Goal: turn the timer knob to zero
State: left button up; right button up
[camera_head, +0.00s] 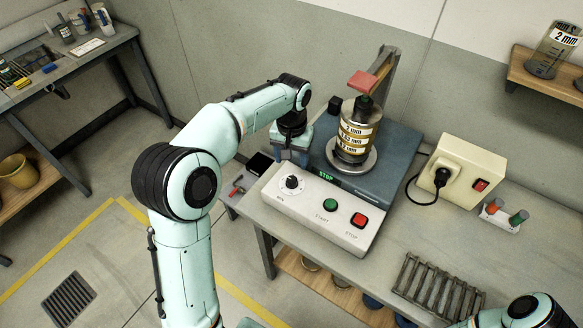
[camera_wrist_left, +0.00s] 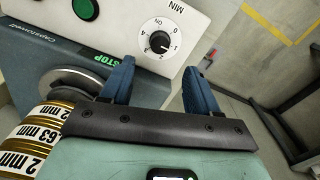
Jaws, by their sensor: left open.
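The timer knob (camera_head: 291,183) is a small black knob on a white dial at the left end of the white control panel (camera_head: 330,225). In the left wrist view the knob (camera_wrist_left: 159,42) sits in its numbered dial, marked MIN, above the gap between my fingers. Its exact pointer setting is too small to read surely. My left gripper (camera_head: 291,158) is just behind the knob in the head view. In the left wrist view it (camera_wrist_left: 160,85) has its two blue fingers apart, with nothing between them. My right gripper is out of view.
A green button (camera_head: 330,205) and red button (camera_head: 359,219) share the panel; a small display reads STOP. A sieve stack (camera_head: 357,130) stands on the blue-grey shaker (camera_head: 385,160). A socket box (camera_head: 462,170) with a plugged cord and a metal rack (camera_head: 438,287) are to the right.

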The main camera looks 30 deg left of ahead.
pick_arm(q)
jog(key=shift+r, duration=2.15)
